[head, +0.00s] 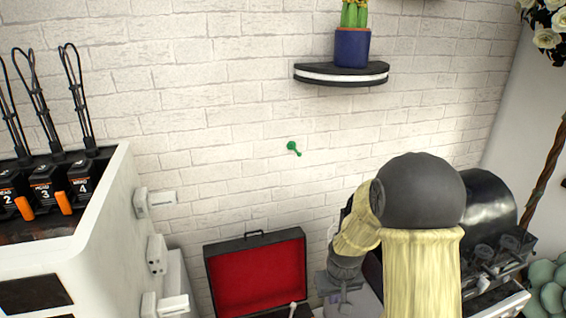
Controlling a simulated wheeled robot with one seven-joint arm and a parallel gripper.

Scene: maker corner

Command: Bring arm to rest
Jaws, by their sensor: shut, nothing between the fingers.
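My arm comes up from the bottom right, bends at a dark round elbow and runs down to the left. My gripper (343,304) is at its lower end, near the bottom edge, small and partly lost against the grey things behind it. It is shut and holds nothing. It is to the right of an open black case with a red lining (256,272).
A white machine (100,225) with several numbered black units stands at the left. A dark shelf (341,77) with a potted cactus (352,47) is on the brick wall, above a green hook-like piece (293,148). A black rounded machine (490,203) stands behind my arm.

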